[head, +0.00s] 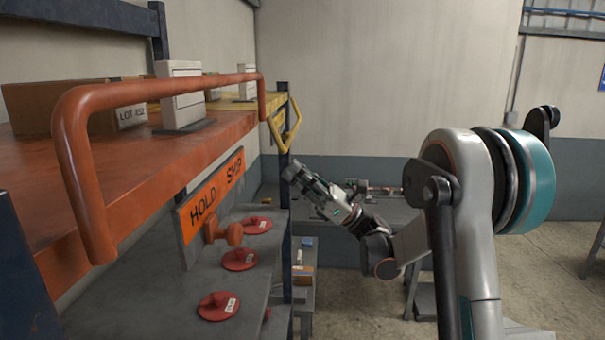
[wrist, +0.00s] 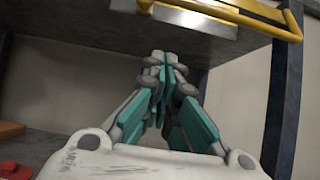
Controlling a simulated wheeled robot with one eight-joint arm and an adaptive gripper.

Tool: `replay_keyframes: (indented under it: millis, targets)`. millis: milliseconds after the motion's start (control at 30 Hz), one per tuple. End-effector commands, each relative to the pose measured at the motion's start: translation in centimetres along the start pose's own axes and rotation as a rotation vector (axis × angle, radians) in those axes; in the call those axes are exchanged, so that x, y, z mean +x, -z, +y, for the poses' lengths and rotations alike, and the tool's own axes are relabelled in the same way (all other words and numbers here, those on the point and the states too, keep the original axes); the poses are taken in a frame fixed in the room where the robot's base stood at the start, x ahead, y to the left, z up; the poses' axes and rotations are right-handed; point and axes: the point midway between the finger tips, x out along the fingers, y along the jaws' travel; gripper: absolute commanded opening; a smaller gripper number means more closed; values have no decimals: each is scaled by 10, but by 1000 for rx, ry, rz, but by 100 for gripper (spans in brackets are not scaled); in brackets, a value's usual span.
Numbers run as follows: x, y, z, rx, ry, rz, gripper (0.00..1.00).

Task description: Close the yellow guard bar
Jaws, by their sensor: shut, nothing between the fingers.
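The yellow guard bar (head: 296,124) is at the end of the yellow shelf, beyond the orange one, beside a dark post in the head view. In the wrist view the yellow guard bar (wrist: 245,20) crosses the top right, above and ahead of the fingers. My gripper (head: 291,171) is below the bar and apart from it. In the wrist view my gripper (wrist: 163,58) has its teal-and-grey fingers together, with nothing held. Whether the bar is latched cannot be told.
An orange guard bar (head: 75,165) fronts the near orange shelf (head: 130,160), which bears a carton (head: 40,105). Below are a HOLD/SHIP sign (head: 212,198) and red tagged discs (head: 240,259). A dark post (wrist: 285,95) stands right of my fingers. A grey table (head: 385,210) is behind my arm.

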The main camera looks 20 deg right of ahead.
Motion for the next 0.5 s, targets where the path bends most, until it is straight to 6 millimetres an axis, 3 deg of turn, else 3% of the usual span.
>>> replay_keyframes:
  millis: [300, 500]
  targets:
    - [65, -1, 1, 2, -2, 1, 0]
    - [52, -28, 0, -2, 2, 1, 0]
